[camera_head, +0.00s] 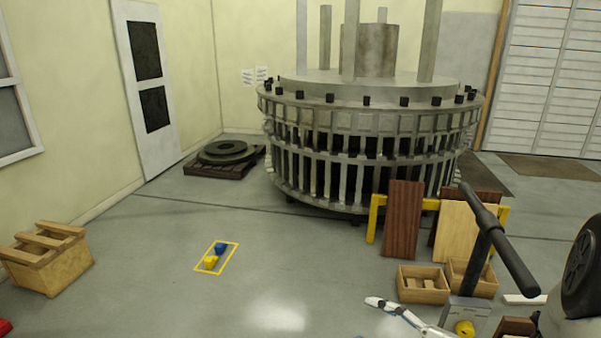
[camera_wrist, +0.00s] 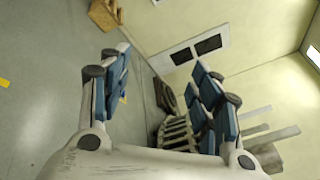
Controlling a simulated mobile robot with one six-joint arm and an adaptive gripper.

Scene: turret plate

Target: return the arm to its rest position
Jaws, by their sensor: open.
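My gripper (camera_wrist: 160,66) is open and empty in the wrist view. Its two blue-padded fingers stand well apart, with only floor, wall and distant things behind the gap. The wrist view is tilted. In the head view a white and dark part of my arm (camera_head: 400,312) shows low at the lower right, above the floor and in front of the wooden boxes. It touches nothing that I can make out. Most of the arm is out of view.
A large grey turret ring (camera_head: 370,120) stands at the back. Wooden boxes (camera_head: 423,292), brown boards (camera_head: 403,220) and a black-handled post (camera_head: 490,235) stand at right. A blue piece (camera_head: 220,249) and a yellow piece (camera_head: 210,262) lie inside a yellow floor outline. The middle floor is clear.

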